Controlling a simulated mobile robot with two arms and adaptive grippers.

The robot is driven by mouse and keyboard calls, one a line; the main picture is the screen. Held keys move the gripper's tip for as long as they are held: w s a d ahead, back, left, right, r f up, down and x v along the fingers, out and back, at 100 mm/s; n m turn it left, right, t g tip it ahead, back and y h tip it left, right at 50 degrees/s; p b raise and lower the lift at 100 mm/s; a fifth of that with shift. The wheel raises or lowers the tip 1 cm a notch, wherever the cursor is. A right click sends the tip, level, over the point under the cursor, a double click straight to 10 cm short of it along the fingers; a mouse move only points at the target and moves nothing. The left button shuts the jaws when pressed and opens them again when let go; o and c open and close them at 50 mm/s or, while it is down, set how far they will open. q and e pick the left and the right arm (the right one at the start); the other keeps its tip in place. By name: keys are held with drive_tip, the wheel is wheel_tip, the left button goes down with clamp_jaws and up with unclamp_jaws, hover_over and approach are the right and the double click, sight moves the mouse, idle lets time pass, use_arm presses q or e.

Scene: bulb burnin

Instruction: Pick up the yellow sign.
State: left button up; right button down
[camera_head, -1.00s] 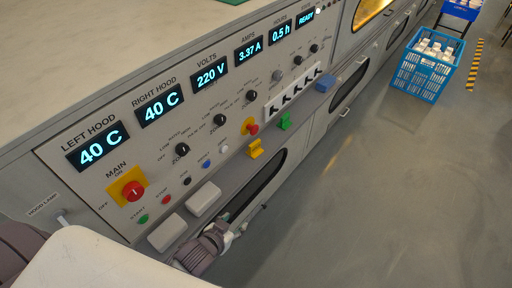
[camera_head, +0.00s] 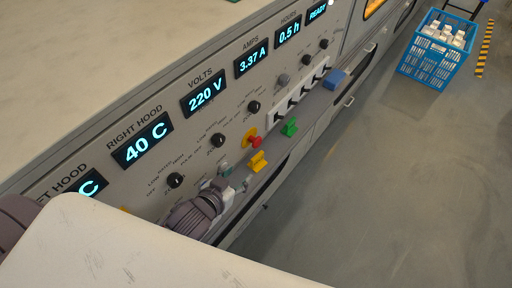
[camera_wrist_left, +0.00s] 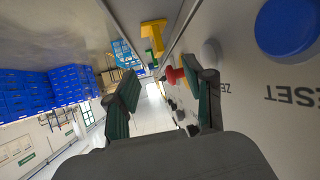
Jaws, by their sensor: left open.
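The yellow sign (camera_head: 258,161) stands on the narrow ledge below the control panel, in the middle of the head view. It also shows in the left wrist view (camera_wrist_left: 153,36), above and beyond the fingers. My left gripper (camera_head: 236,180) is open and empty, just left of the sign and close to the panel, apart from it. In the left wrist view its two green-padded fingers (camera_wrist_left: 168,88) are spread, with no object between them. My right gripper is not in view.
A red knob on a yellow plate (camera_head: 251,140) sits on the panel near the sign. A green sign (camera_head: 289,127) and a blue one (camera_head: 336,79) stand farther along the ledge.

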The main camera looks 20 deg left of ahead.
sight(256, 162)
use_arm(q)
drive_tip(key=x, duration=0.5)
drive_tip(key=shift+w+d+f, duration=0.15)
drive_tip(key=shift+w+d, duration=0.05)
drive_tip(key=shift+w, duration=0.1)
drive_tip(key=shift+x, duration=1.05)
drive_tip(key=shift+w+f, duration=0.1)
drive_tip(key=shift+w, duration=0.1)
drive_tip(key=x, duration=0.4)
drive_tip(key=shift+d+f, duration=0.2)
drive_tip(key=shift+f, duration=0.05)
drive_tip(key=shift+w+f, duration=0.15)
drive_tip(key=shift+w, duration=0.15)
clamp_jaws()
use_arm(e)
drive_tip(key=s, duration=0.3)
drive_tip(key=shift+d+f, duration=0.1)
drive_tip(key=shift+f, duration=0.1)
